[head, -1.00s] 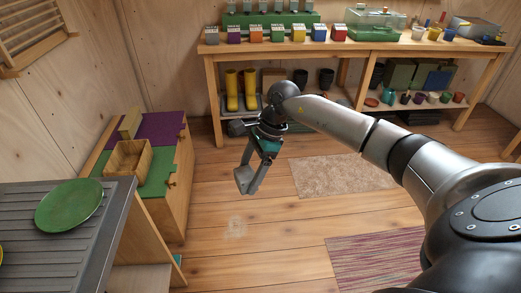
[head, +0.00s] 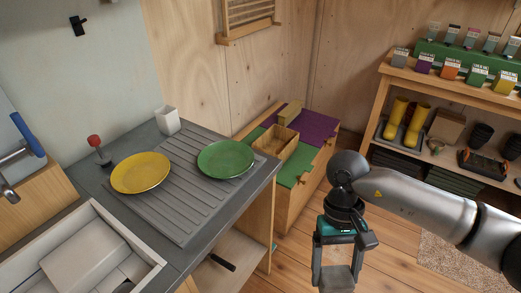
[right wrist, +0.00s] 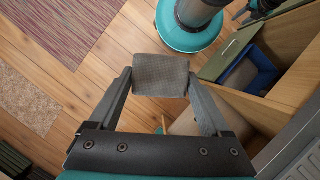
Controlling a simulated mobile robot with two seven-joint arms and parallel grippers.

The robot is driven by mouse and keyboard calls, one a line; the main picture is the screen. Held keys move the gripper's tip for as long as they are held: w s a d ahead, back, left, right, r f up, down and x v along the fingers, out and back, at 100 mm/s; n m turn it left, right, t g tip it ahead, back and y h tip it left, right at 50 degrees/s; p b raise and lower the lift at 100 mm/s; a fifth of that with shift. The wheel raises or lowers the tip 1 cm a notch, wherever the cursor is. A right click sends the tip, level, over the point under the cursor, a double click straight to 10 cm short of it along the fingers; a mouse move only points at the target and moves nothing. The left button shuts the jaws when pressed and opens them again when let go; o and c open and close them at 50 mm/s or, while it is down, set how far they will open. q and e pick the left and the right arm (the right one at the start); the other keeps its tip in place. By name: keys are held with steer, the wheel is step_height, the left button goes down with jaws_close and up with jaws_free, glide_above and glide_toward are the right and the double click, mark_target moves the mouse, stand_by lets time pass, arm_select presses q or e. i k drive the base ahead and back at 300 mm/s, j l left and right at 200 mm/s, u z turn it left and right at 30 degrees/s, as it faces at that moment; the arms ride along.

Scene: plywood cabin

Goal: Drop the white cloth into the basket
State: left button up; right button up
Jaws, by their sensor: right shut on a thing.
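My right gripper (head: 337,275) points down over the floor, to the right of the counter. Its fingers are shut on a grey, cloth-like piece (head: 336,279) with rounded corners. The piece also shows between the fingertips in the right wrist view (right wrist: 160,75). I cannot tell for sure that it is the white cloth, as it looks grey here. A small open wooden box (head: 275,146) sits on the low green and purple cabinet; I cannot tell whether it is the basket.
A white tray (head: 140,243) with white things is at lower left. A blue bin (right wrist: 262,78) shows beside wooden panels. Shelves (head: 450,87) stand at right.

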mark_target(279, 152)
steer(key=i+l+u, duration=0.1)
steer(key=u, duration=0.35)
steer(key=l+u, duration=0.15)
steer(key=u, duration=0.35)
steer(key=i+l+u, duration=0.1)
steer(key=u, duration=0.35)
steer(key=l+u, duration=0.4)
steer(key=l, duration=0.4)
steer(key=k+l+u, duration=0.1)
steer(key=l+u, duration=0.3)
steer(key=l, duration=0.4)
steer(key=k+l, duration=0.1)
steer(key=l, duration=0.95)
steer(key=k+l, duration=0.15)
steer(key=l, duration=0.4)
steer(key=l+u, duration=0.1)
steer(key=l, duration=0.45)
steer(key=k, duration=0.05)
